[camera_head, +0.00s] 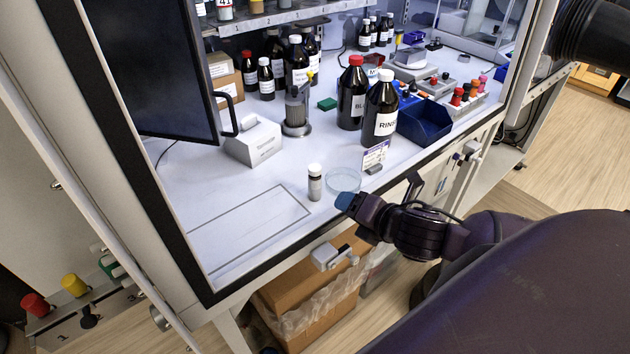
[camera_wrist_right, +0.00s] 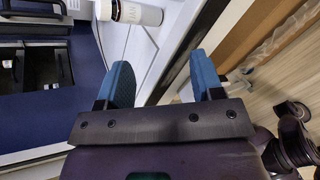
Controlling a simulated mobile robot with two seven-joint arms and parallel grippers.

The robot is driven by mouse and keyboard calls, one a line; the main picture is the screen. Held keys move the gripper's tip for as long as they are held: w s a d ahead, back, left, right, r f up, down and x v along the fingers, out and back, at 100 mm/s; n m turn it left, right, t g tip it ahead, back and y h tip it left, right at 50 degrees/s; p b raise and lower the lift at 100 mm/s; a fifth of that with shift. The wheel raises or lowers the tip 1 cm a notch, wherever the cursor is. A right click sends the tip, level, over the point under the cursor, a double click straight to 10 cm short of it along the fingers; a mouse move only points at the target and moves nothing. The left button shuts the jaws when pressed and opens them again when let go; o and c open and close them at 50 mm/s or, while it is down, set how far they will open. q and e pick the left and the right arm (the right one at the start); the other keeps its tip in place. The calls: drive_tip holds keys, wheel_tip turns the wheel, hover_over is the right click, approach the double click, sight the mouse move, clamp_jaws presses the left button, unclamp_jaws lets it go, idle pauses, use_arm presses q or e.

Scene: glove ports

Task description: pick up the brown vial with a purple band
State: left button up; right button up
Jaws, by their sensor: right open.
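A small vial (camera_head: 315,184) with a white cap, a pale label and a greyish band stands upright on the white worktop near its front edge. I cannot make out a brown body or a purple band on it. My left gripper is not in view.
A clear dish (camera_head: 343,180) and a small label card (camera_head: 375,157) are close to the right gripper. Tall brown bottles (camera_head: 381,112), a white tent-shaped box (camera_head: 254,142) and a blue bin (camera_head: 425,121) stand farther back. The front-left worktop (camera_head: 240,225) is clear.

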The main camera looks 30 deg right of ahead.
sight(319, 170)
drive_tip(key=w+d+r+n+y, duration=0.1)
drive_tip(key=w+r+n+y, duration=0.35)
drive_tip(key=n, duration=0.95)
drive_tip(key=shift+t+h, duration=0.3)
drive_tip(key=shift+h, duration=0.35)
drive_tip(key=shift+r+p+x, duration=0.15)
drive_tip(key=shift+p+x, duration=0.1)
drive_tip(key=shift+x, duration=1.2)
drive_tip(key=shift+r+p+x, duration=0.2)
drive_tip(key=shift+p+x, duration=0.1)
drive_tip(key=shift+x, duration=1.15)
drive_tip(key=shift+r+p+x, duration=0.15)
drive_tip(key=shift+p+x, duration=0.1)
drive_tip(key=shift+x, duration=1.25)
drive_tip(key=shift+w, duration=0.2)
drive_tip(key=shift+c, duration=0.2)
drive_tip(key=c, duration=0.9)
